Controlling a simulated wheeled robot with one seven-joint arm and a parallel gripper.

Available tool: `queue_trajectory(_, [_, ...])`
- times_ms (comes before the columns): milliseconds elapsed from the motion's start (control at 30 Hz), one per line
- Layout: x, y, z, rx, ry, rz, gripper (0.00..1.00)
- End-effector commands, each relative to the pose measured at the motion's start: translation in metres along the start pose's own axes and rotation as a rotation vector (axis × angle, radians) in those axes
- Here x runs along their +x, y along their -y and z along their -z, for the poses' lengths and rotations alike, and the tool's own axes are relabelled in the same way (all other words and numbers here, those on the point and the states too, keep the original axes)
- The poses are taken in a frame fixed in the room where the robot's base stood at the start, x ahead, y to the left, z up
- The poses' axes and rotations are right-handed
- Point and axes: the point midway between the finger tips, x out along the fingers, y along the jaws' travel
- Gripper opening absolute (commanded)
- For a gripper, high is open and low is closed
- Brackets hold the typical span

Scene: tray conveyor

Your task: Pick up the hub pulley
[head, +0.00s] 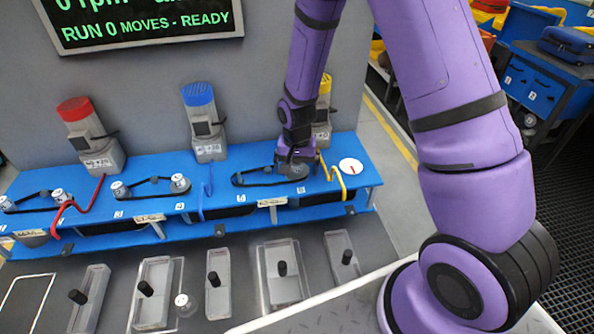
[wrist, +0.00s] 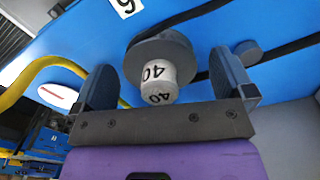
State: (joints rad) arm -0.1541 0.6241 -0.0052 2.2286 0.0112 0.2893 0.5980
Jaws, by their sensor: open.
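The hub pulley is a grey disc with a white hub marked 40 (wrist: 155,72). In the wrist view it is between the two fingers of my open gripper (wrist: 165,62), with a visible gap on each side. In the head view my gripper (head: 296,157) is over the right end of the blue bench, and the pulley (head: 297,171) is partly hidden under it. A black belt (head: 256,182) runs left from the pulley along the bench.
A white disc with a red mark (head: 351,166) and a yellow curved rod (head: 338,178) are close on the right.

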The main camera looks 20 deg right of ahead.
Motion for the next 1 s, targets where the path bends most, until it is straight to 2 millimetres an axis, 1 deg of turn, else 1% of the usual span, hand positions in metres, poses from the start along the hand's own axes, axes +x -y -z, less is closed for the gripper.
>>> queue_trajectory(67, [0.000,0.000,0.000,0.000,0.000,0.000,1.00])
queue_trajectory(100, [0.000,0.000,0.000,0.000,0.000,0.000,0.98])
queue_trajectory(167, [0.000,0.000,0.000,0.000,0.000,0.000,0.84])
queue_trajectory(200, [0.000,0.000,0.000,0.000,0.000,0.000,0.75])
queue_trajectory(267, [-0.001,0.000,0.000,0.000,0.000,0.000,0.61])
queue_trajectory(300, [-0.001,0.000,0.000,0.000,0.000,0.000,0.52])
queue_trajectory(333, [-0.001,0.000,0.000,0.000,0.000,0.000,0.45])
queue_trajectory(567, [-0.001,0.000,0.000,0.000,-0.001,0.000,0.43])
queue_trajectory(733, [-0.005,0.000,0.001,0.000,-0.002,0.001,0.43])
queue_trajectory(867, [-0.015,0.000,0.001,-0.001,-0.003,0.002,0.43])
queue_trajectory(1000, [-0.032,0.001,0.001,-0.001,-0.004,0.002,0.43])
